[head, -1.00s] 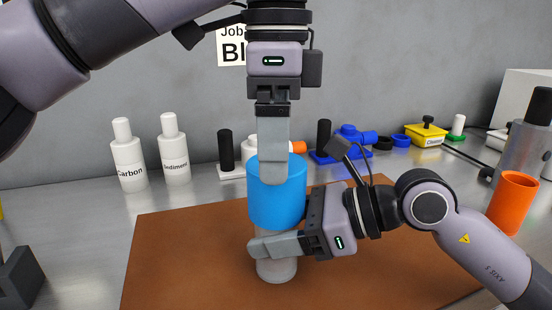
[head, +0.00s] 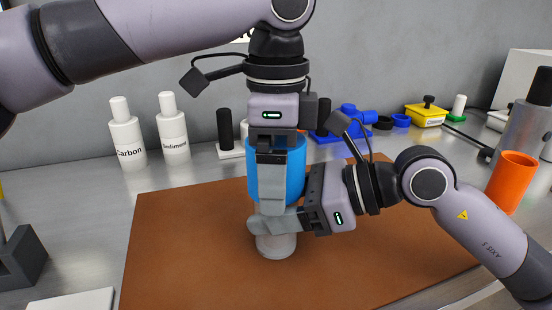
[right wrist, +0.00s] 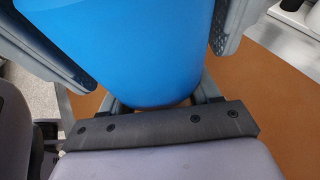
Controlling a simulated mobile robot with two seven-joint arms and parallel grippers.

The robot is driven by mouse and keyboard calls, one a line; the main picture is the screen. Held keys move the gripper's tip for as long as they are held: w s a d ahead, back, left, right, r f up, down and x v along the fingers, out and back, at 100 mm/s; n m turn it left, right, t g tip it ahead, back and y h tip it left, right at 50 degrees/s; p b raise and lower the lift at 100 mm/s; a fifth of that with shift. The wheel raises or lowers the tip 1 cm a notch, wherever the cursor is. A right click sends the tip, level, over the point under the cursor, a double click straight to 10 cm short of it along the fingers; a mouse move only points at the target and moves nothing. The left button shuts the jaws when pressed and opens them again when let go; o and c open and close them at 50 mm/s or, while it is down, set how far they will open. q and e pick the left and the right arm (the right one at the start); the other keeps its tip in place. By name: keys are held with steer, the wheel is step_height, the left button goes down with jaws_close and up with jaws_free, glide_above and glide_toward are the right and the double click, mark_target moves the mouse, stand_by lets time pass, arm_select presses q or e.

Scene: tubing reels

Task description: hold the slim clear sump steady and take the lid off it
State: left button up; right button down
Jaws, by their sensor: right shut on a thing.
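The slim clear sump (head: 276,247) stands upright on the brown mat and looks pale grey. Its tall blue lid (head: 294,172) sits on top of it. My right gripper (head: 270,222) comes in from the right and is shut on the sump just below the lid, one finger across its front. In the right wrist view the blue lid (right wrist: 150,45) fills the space between the fingers. My left gripper (head: 273,195) points straight down over the lid, with one finger down the lid's front. Its other finger is hidden, so I cannot tell whether it grips.
The brown mat (head: 185,250) is mostly bare around the sump. White Carbon (head: 126,135) and Sediment (head: 173,130) bottles stand at the back left. Blue and yellow parts (head: 425,115) lie at the back right. An orange cup (head: 512,183) stands at the right.

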arm_select(q)
steer(key=c, duration=1.1)
steer(key=shift+r+n, duration=0.1)
steer(key=shift+n, duration=1.3)
steer(key=o, duration=1.1)
steer(key=shift+r, duration=2.25)
steer(key=shift+r+m, duration=1.1)
steer(key=shift+r, duration=0.25)
steer(key=shift+r+m, duration=0.2)
steer(key=shift+m, duration=0.1)
steer(key=shift+f, duration=3.85)
